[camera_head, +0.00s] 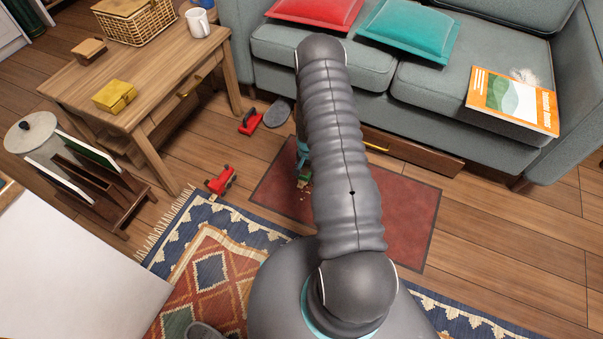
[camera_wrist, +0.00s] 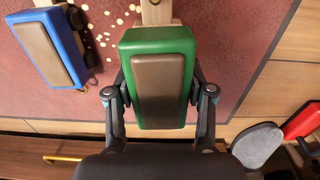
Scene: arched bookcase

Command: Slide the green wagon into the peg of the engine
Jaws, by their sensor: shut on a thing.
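The green wagon (camera_wrist: 158,45), with a brown top panel, is in the middle of the wrist view. My gripper (camera_wrist: 159,92) is shut on it, one finger at each long side. A pale wooden piece (camera_wrist: 156,12) shows at the wagon's far end; I cannot tell what it belongs to. In the head view only a bit of the green wagon (camera_head: 305,181) shows beside my arm, which hides the rest. A red wheeled toy (camera_head: 221,180), possibly the engine, stands on the floor left of the red mat. I cannot make out its peg.
A blue wagon (camera_wrist: 48,48) lies left of the green one on the red mat (camera_head: 405,215), among pale crumbs. A grey slipper (camera_head: 278,113) and another red object (camera_head: 250,122) lie near the sofa (camera_head: 385,90). A table (camera_head: 140,85) stands at left.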

